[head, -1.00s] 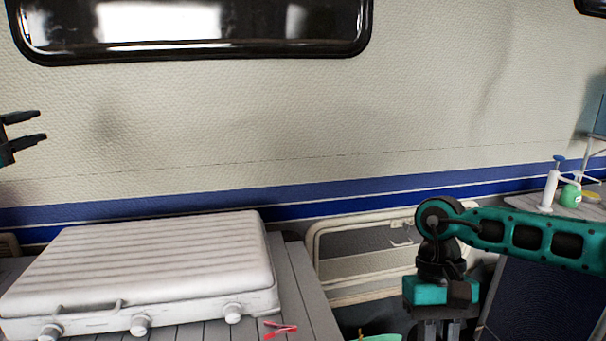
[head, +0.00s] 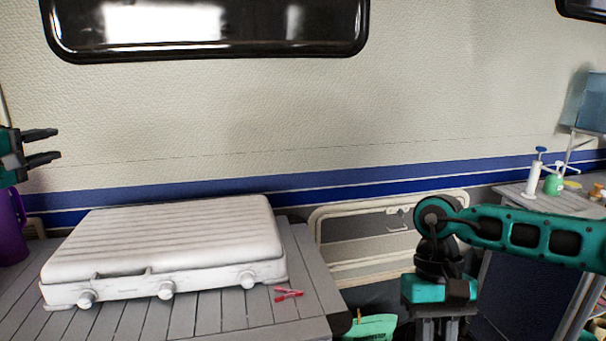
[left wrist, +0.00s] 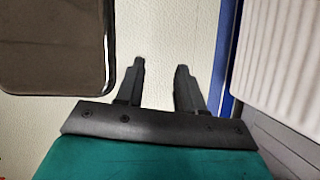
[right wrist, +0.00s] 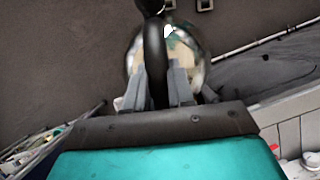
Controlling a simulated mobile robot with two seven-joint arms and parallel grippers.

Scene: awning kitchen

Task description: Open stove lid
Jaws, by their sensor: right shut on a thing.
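The stove (head: 165,285) is a white case on a grey slatted table, with several round knobs along its front. Its ribbed white lid (head: 175,235) is shut, with a handle (head: 122,273) at the front edge. The lid's ribbed top also shows at the right of the left wrist view (left wrist: 285,60). My left gripper (head: 57,146) is open and empty, above and left of the stove, apart from it. My right gripper (right wrist: 158,85) points down, right of the table, shut on the dark curved handle of a shiny round metal vessel (right wrist: 192,50); its fingertips are cut off in the head view.
A red clothespin-like thing (head: 288,293) lies on the table (head: 220,312) right of the stove. A purple container (head: 10,230) stands at the left edge. A wall with a window (head: 205,25) is behind. A side counter (head: 520,205) with bottles is at the right.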

